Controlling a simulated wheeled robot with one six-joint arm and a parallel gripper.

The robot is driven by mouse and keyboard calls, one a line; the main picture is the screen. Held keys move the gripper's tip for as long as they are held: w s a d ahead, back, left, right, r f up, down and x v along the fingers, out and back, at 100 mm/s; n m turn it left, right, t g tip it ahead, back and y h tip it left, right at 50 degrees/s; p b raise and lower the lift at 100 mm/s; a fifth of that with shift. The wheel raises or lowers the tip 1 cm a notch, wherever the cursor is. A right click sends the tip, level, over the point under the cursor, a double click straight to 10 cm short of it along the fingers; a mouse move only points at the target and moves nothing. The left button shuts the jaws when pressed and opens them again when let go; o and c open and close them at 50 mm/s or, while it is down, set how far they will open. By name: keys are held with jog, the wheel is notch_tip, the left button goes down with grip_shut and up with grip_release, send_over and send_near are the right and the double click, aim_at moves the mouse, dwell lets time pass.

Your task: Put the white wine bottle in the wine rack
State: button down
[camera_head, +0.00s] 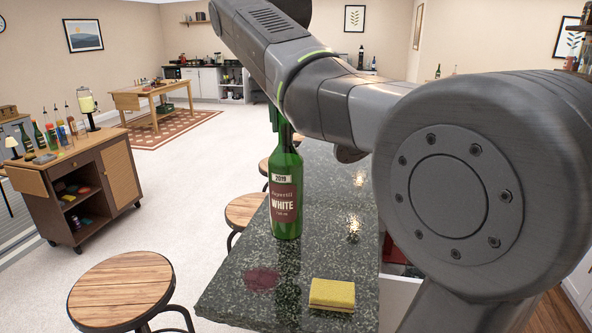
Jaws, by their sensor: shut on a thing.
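The white wine bottle (286,190) is green glass with a dark red label reading "WHITE" and a small "2019" band. It is upright at the left edge of the dark speckled stone counter. I cannot tell whether its base touches the counter. My gripper (275,118) is shut on the neck of the bottle. Most of the gripper is hidden behind my arm, which crosses the upper middle and right of the view. I cannot make out a wine rack in this view.
A yellow sponge (332,294) and a dark red stain (262,279) are on the counter (228,294) in front of the bottle. Wooden stools (122,288) stand along its left side. A cart (85,185) with several bottles stands at left. Open floor lies between.

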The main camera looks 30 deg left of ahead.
aim_at(286, 167)
jog(key=shift+f, duration=4.85)
jog(key=c, duration=1.2)
grip_release()
jog(key=shift+s+d+f, duration=0.1)
jog(key=shift+f, duration=0.05)
